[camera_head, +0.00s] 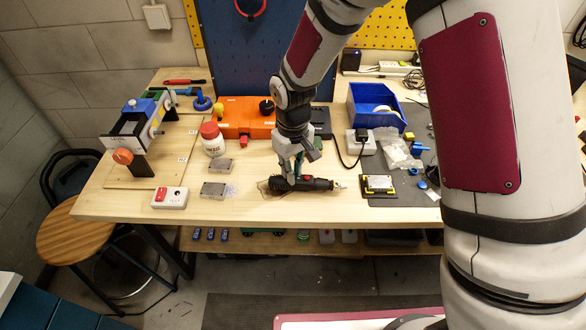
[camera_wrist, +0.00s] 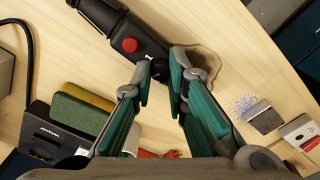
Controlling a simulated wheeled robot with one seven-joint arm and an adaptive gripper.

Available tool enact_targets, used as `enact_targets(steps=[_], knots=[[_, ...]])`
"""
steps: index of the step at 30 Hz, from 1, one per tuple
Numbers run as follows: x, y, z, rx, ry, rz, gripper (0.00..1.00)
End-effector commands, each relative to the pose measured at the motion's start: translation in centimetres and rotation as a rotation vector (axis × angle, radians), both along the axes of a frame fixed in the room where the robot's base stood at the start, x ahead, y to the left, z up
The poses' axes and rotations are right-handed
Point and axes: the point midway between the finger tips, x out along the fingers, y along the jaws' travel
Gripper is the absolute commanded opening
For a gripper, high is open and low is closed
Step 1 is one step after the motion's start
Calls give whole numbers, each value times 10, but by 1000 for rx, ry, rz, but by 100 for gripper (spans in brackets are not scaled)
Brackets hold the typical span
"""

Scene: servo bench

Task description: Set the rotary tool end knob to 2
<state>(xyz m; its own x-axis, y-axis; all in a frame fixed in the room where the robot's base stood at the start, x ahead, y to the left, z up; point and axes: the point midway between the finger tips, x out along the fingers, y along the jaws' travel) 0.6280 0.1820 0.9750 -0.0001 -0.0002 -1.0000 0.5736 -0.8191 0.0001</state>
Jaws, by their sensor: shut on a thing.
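The rotary tool (camera_head: 318,184) is a dark cylinder with a red button, lying on the wooden bench with its tip pointing right. In the wrist view the rotary tool (camera_wrist: 110,28) runs in from the upper left, its red button facing up. Its dark end knob (camera_wrist: 160,70) sits at the near end. My gripper (camera_head: 288,181) reaches down from above onto the left end of the tool. In the wrist view my gripper (camera_wrist: 160,82) has its green-padded fingers on either side of the end knob, shut on it. The knob's markings are too small to read, and the fingers partly cover it.
A dark stain (camera_wrist: 205,60) lies beside the tool. Grey blocks (camera_head: 215,189) and a red-switched box (camera_head: 170,197) lie left. A yellow-edged plate (camera_head: 379,184) is right of the tip.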

Motion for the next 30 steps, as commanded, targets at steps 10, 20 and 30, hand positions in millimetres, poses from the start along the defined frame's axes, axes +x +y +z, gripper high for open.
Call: enact_targets(steps=[10, 20, 30], knots=[[0, 0, 0, 1, -1, -83, 0], [0, 0, 0, 1, -1, -87, 0], [0, 0, 0, 1, -1, -87, 35]])
